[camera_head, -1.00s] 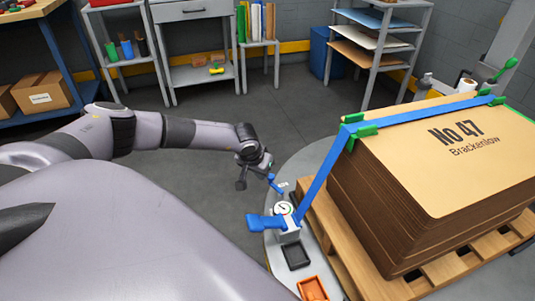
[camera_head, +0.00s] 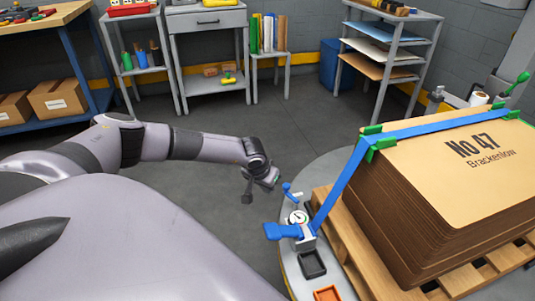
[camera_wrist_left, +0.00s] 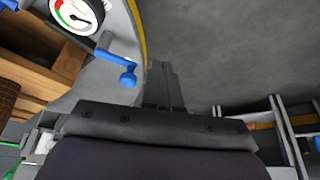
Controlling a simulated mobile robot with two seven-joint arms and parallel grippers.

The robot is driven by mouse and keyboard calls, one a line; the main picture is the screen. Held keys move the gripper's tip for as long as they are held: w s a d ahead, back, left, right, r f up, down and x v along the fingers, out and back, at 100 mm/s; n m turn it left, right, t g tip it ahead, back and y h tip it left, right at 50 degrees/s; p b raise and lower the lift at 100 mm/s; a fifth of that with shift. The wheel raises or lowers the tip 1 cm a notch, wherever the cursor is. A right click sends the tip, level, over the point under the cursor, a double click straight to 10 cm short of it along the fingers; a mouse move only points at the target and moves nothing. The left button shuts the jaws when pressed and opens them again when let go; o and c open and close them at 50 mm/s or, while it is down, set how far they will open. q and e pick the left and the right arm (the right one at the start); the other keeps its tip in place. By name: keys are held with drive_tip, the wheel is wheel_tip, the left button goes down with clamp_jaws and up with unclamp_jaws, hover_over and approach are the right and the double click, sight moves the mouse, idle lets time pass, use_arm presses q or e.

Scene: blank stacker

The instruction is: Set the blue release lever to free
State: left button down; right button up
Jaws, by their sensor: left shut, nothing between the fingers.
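A small blue lever with a round knob (camera_head: 287,187) stands beside a round gauge (camera_head: 298,217) on the strap tensioner. The left wrist view shows the lever (camera_wrist_left: 128,76) and the gauge (camera_wrist_left: 76,12) at upper left. A larger blue handle (camera_head: 283,231) sticks out left below the gauge. My left gripper (camera_head: 272,180) is just left of the small lever in the head view, apart from it in the picture. In the left wrist view its fingers (camera_wrist_left: 164,82) are shut and empty, right of the knob. My right gripper is not in view.
A blue strap (camera_head: 345,182) runs from the tensioner over a cardboard stack (camera_head: 465,160) on a wooden pallet (camera_head: 345,240). A black tray (camera_head: 312,264) and an orange tray (camera_head: 327,294) lie below the tensioner. Open floor (camera_head: 225,122) lies behind my left arm.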

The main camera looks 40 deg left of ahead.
use_arm(q)
drive_tip(key=a+p+v, duration=0.2)
drive_tip(key=v, duration=0.8)
drive_tip(key=shift+s, duration=0.15)
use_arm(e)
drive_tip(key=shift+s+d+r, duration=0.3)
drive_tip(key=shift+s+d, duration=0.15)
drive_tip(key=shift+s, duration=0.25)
use_arm(q)
drive_tip(key=shift+a, duration=0.1)
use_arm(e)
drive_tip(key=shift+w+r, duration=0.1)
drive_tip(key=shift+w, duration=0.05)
